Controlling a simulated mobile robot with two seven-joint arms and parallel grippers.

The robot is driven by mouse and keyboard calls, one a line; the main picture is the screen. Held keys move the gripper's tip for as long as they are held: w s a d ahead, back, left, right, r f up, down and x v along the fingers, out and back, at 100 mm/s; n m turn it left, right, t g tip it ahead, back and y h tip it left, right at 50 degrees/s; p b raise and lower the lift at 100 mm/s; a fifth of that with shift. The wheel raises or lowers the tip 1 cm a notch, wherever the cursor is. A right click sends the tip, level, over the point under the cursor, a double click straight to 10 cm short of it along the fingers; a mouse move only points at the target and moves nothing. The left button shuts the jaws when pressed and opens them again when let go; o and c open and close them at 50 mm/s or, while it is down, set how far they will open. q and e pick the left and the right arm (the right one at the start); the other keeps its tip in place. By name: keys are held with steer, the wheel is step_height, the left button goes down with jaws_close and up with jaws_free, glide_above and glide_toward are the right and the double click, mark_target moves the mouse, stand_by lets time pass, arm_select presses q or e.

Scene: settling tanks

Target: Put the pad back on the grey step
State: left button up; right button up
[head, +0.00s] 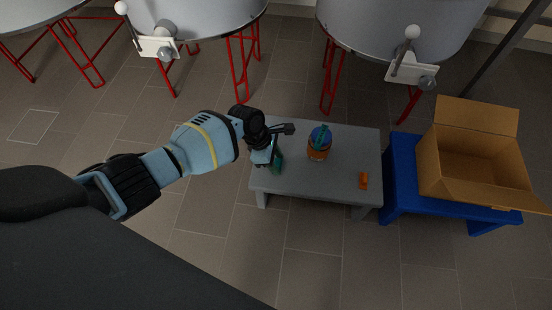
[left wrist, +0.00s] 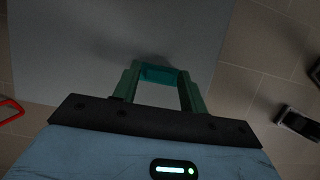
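The grey step (head: 340,178) stands low on the floor in the middle of the head view. My left gripper (head: 277,160) is over its left end, pointing down. In the left wrist view, the green fingers of this gripper (left wrist: 160,85) stand apart with a teal pad (left wrist: 160,73) filling the gap between them. The gripper looks shut on the pad. The grey step's surface (left wrist: 90,45) lies just beyond, with a soft shadow near the pad. I cannot tell whether the pad touches it. My right gripper is not in view.
An orange and blue jar (head: 319,145) with a teal thing on top and a small orange object (head: 363,181) are on the step. An open cardboard box (head: 465,165) sits on a blue step (head: 400,175) at right. Tanks on red legs (head: 240,65) stand behind.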

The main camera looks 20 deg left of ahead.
arm_select(q)
steer(key=shift+o, duration=0.6)
steer(key=shift+r, duration=0.2)
steer(key=p+v, duration=0.7)
steer(key=v, duration=0.5)
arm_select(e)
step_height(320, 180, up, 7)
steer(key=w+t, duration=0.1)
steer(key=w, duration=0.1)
